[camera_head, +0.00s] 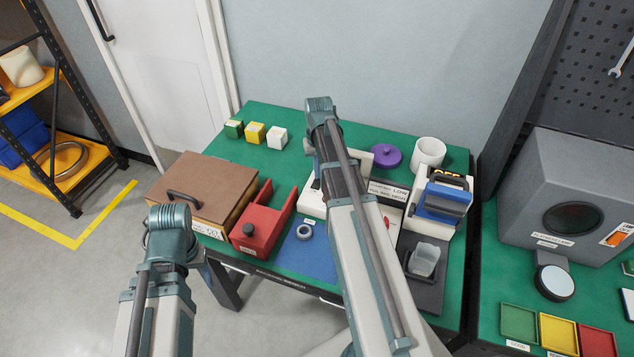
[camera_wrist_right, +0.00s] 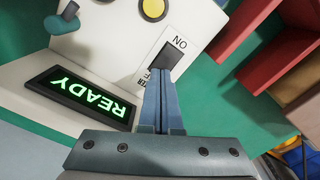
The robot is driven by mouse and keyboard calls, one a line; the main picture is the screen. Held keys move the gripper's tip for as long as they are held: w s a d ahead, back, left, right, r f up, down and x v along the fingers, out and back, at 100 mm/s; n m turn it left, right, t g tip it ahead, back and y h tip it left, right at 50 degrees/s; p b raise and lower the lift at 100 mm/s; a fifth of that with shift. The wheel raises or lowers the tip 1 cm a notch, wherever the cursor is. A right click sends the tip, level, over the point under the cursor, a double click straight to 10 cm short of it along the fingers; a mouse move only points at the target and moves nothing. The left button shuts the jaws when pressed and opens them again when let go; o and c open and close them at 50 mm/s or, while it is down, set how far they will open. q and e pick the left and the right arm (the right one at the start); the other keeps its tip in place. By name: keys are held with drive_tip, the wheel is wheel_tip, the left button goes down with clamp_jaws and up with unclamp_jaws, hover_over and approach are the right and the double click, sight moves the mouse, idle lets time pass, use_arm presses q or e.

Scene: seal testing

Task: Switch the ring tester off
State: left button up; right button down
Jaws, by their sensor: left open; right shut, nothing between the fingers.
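The ring tester (camera_wrist_right: 120,50) is a pale machine that fills the upper left of the right wrist view. Its display (camera_wrist_right: 84,98) glows green with READY. Its black rocker switch (camera_wrist_right: 170,55) has an ON label at the upper end; lettering at the lower end is partly hidden. My right gripper (camera_wrist_right: 161,72) is shut and empty, its tips at the lower end of the switch; I cannot tell whether they touch.
A red bin (camera_head: 265,228) and brown case (camera_head: 205,185) lie left of the tester. A grey ring (camera_head: 304,232) lies on a blue mat (camera_head: 308,256). A white machine with a blue front (camera_head: 440,205) and a white cup (camera_head: 429,152) stand to the right.

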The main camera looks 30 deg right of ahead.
drive_tip(key=shift+f+b, duration=0.45)
drive_tip(key=shift+r, duration=0.1)
wheel_tip(320, 180, up, 7)
drive_tip(key=p, duration=0.7)
idle(0.4)
drive_tip(key=shift+a, duration=0.4)
drive_tip(key=s+a+n, duration=0.1)
drive_tip(key=s+a, duration=0.1)
drive_tip(key=a, duration=0.3)
drive_tip(key=s+a+n, duration=0.1)
drive_tip(key=s+a, duration=0.1)
drive_tip(key=a, duration=0.4)
drive_tip(key=s+a+n, duration=0.1)
drive_tip(key=s+a, duration=0.1)
drive_tip(key=a, duration=0.3)
drive_tip(key=shift+a+n+h, duration=0.3)
drive_tip(key=shift+n, duration=0.1)
drive_tip(key=s+a+n, duration=0.4)
drive_tip(key=s+a, duration=0.6)
drive_tip(key=a, duration=0.3)
drive_tip(key=shift+s+h, duration=0.25)
drive_tip(key=shift+h, duration=0.05)
